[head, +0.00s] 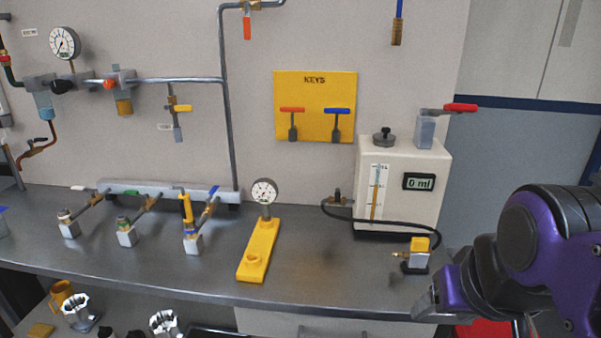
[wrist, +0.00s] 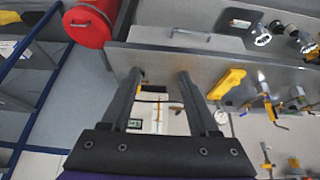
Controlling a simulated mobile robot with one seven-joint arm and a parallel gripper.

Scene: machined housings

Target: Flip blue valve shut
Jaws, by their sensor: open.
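A small valve with a blue lever (head: 212,194) is the rightmost on the grey wall manifold at the back left of the bench. Its lever appears to lie roughly along its short pipe, which slopes down to a grey block (head: 193,244). My gripper (wrist: 163,78) is open and empty in the wrist view, its two dark fingers apart. In the head view my purple wrist is at the lower right, far from the manifold; the fingertips are not clear there. Other blue handles are on the yellow KEYS board (head: 315,81) and high on the wall.
A yellow gauge stand (head: 258,255) and a white metering box (head: 402,180) with a black hose stand between my arm and the manifold. A small yellow-topped fitting (head: 417,262) is close to my wrist. The front middle of the bench is clear.

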